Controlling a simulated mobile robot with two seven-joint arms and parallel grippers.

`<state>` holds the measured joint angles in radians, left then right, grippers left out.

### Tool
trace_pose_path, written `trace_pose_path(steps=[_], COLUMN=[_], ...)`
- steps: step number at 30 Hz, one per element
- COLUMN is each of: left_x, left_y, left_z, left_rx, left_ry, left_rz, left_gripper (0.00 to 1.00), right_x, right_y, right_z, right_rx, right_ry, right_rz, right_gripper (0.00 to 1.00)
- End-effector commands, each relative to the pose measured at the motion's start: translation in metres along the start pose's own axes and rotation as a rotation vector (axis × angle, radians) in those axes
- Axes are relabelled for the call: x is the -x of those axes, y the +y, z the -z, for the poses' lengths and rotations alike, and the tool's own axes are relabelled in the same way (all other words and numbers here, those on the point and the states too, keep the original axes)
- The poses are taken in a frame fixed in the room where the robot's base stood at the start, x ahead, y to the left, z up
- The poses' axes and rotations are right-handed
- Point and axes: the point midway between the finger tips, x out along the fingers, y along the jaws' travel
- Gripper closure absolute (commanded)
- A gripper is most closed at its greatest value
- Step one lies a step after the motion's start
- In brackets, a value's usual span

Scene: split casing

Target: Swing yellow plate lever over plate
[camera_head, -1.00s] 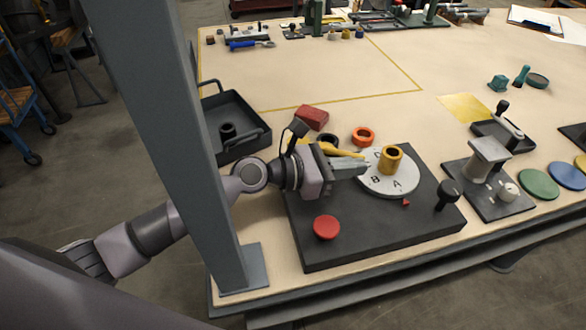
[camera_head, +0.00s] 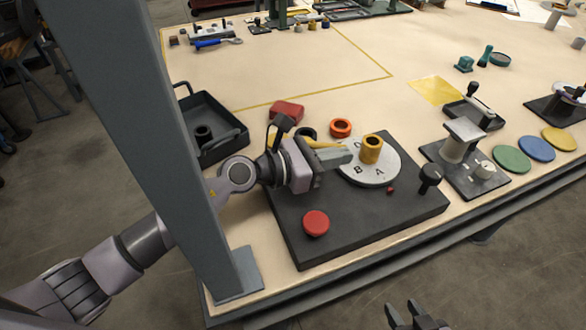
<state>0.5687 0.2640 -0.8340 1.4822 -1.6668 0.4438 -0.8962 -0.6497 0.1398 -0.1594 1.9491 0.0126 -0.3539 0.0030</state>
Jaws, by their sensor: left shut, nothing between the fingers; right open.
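A round pale plate (camera_head: 385,174) marked with letters lies on a dark rectangular base (camera_head: 405,205). A brass-yellow ring (camera_head: 371,152) stands on the plate. The yellow lever (camera_head: 322,144) shows just behind my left gripper, at the plate's left; its far part is hidden. My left gripper (camera_head: 348,153) is shut and empty, its tips at the plate's left edge beside the lever. I cannot tell whether they touch the lever. My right gripper (camera_head: 417,318) is open and empty at the bottom edge, in front of the table.
The base also carries a red knob (camera_head: 316,223) and a black knob (camera_head: 430,177). An orange ring (camera_head: 340,128) and red block (camera_head: 287,111) lie behind. A dark tray (camera_head: 222,148) is at left; a grey post (camera_head: 150,130) stands near my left arm. A clamp fixture (camera_head: 462,150) is right.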

Motion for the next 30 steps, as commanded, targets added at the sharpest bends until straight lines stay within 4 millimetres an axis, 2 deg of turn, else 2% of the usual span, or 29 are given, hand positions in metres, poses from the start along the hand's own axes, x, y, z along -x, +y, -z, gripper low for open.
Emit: trace_pose_path(steps=[8, 21, 30], left_x=[0.009, 0.064, 0.072], left_y=[0.001, 0.000, 0.000], left_z=[0.001, 0.001, 0.000], left_rx=[-0.001, 0.000, 0.000], left_ry=[0.001, 0.001, 0.000], left_rz=[-0.001, 0.000, 0.000], left_gripper=[1.00, 1.00, 1.00], right_x=[0.000, -0.002, -0.002], right_y=[0.000, 0.000, 0.000], right_z=[0.000, -0.003, -0.003], right_rx=[0.000, 0.000, 0.000], right_ry=[0.000, 0.000, 0.001], right_rz=[0.000, 0.000, 0.000], right_gripper=[0.58, 0.58, 0.58])
